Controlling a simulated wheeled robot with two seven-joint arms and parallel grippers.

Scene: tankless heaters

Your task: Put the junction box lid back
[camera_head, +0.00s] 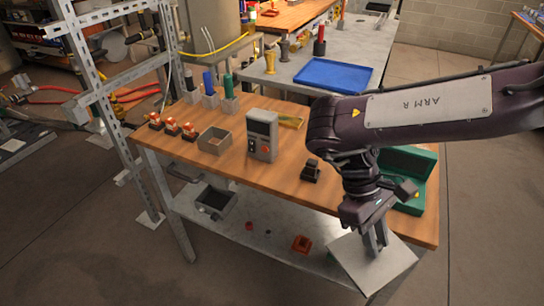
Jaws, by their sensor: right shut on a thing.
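My right gripper (374,240) is shut on a flat, light grey square plate (386,272), which looks like the junction box lid. It holds the plate tilted, at the front right of the wooden table, partly past the table's front edge. The fingers cover part of the plate's upper area. A small open-topped grey box (214,140) sits on the left part of the table, apart from the plate, and may be the junction box. My left gripper is not in view.
A grey control box with a red button (262,135) stands mid-table. Several orange-and-white parts (172,126) and coloured cylinders sit at the left. A green case (408,165) lies behind my right arm. The lower shelf (265,215) holds a grey bin (216,199) and an orange part (301,243).

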